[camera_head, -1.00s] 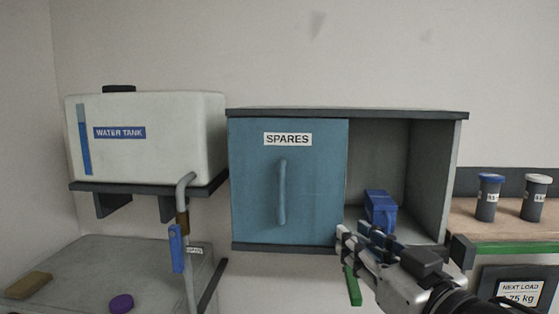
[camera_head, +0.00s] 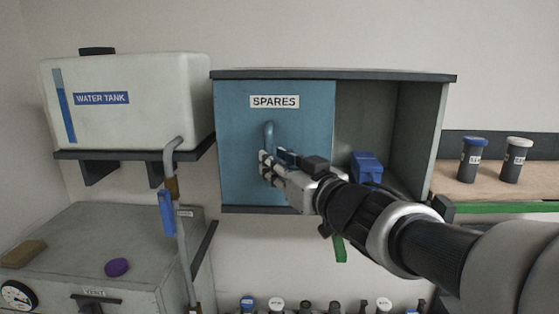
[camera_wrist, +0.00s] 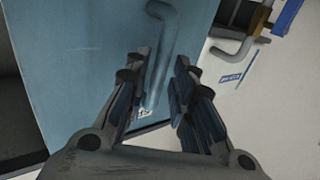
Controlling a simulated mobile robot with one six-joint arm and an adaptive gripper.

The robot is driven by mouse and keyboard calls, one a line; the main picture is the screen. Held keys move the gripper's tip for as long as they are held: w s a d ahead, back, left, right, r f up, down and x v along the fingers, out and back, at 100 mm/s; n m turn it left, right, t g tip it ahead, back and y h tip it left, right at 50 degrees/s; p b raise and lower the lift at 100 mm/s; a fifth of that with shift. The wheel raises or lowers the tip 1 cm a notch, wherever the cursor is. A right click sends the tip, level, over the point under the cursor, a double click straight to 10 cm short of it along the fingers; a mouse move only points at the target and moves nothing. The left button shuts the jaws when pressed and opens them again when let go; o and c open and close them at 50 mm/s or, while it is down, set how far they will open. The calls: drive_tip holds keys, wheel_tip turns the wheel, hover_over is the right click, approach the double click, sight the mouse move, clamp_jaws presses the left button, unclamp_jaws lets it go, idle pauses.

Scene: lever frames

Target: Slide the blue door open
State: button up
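The blue door (camera_head: 236,150) labelled SPARES covers the left part of the grey cabinet (camera_head: 420,77); the right part is uncovered. The door's upright bar handle (camera_head: 268,133) shows above my gripper (camera_head: 268,168) in the head view. In the wrist view, the blue door (camera_wrist: 70,60) fills the left and middle, and the handle (camera_wrist: 172,45) runs down between the two fingers of my gripper (camera_wrist: 160,85). The fingers stand apart on either side of the handle, with gaps visible. The handle's lower part is hidden by my gripper in the head view.
A blue object (camera_head: 367,165) sits inside the uncovered cabinet part. The white water tank (camera_head: 130,105) and a pipe with a blue lever (camera_head: 167,212) are left of the cabinet. A shelf with two dark jars (camera_head: 472,160) is at right. Several capped containers stand below.

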drive_tip(key=shift+x, duration=1.75)
drive_tip(key=shift+c, duration=0.5)
clamp_jaws()
